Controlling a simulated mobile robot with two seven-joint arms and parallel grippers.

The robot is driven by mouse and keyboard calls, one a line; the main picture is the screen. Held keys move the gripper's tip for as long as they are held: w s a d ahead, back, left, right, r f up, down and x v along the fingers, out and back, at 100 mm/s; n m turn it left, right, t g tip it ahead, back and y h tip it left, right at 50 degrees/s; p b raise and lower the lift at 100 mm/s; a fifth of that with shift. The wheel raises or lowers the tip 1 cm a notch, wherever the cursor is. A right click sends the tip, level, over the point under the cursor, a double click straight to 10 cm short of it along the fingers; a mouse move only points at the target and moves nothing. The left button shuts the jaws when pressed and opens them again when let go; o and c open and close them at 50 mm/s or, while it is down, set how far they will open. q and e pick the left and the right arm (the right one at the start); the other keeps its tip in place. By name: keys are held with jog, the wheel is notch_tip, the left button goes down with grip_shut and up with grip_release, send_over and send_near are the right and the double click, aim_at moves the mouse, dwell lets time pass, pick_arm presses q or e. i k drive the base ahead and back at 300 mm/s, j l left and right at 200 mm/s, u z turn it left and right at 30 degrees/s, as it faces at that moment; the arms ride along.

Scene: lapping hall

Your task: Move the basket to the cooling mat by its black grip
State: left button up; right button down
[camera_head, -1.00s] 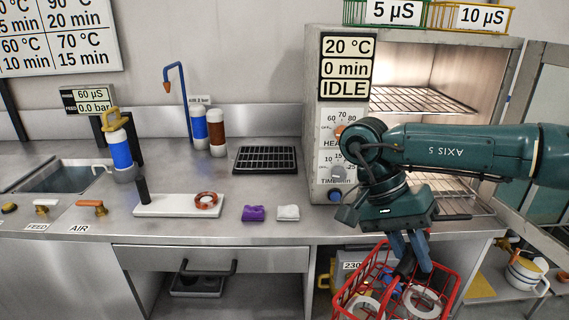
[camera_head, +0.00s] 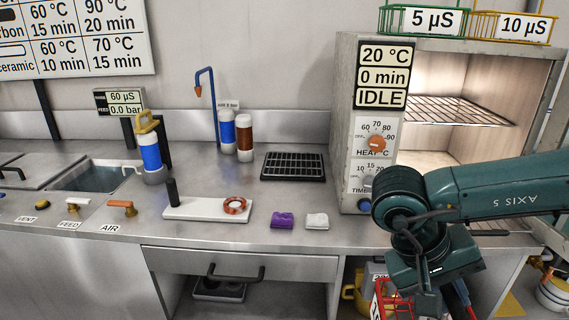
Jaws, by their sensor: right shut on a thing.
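The red wire basket (camera_head: 381,303) shows only in part at the bottom edge, right of centre. Most of it is cut off by the frame or hidden behind my right gripper. My right gripper (camera_head: 430,303) points down over the basket and is shut on it. The black grip is hidden now. A black gridded mat (camera_head: 293,167), which looks like the cooling mat, lies bare on the steel counter, left of the oven. My left gripper is not in view.
The open oven (camera_head: 358,180) stands beside my right arm, with a wire rack (camera_head: 450,110) inside.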

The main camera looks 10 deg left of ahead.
aim_at(286, 169)
jog(key=j+u, duration=0.15)
jog(key=j, duration=0.3)
jog(key=i+j+u, duration=0.15)
jog(key=j, duration=0.3)
jog(key=i+j+u, duration=0.1)
jog(key=j, duration=0.35)
jog(key=i+j+u, duration=0.15)
jog(key=j, duration=0.3)
jog(key=i+j+u, duration=0.15)
jog(key=j, duration=0.25)
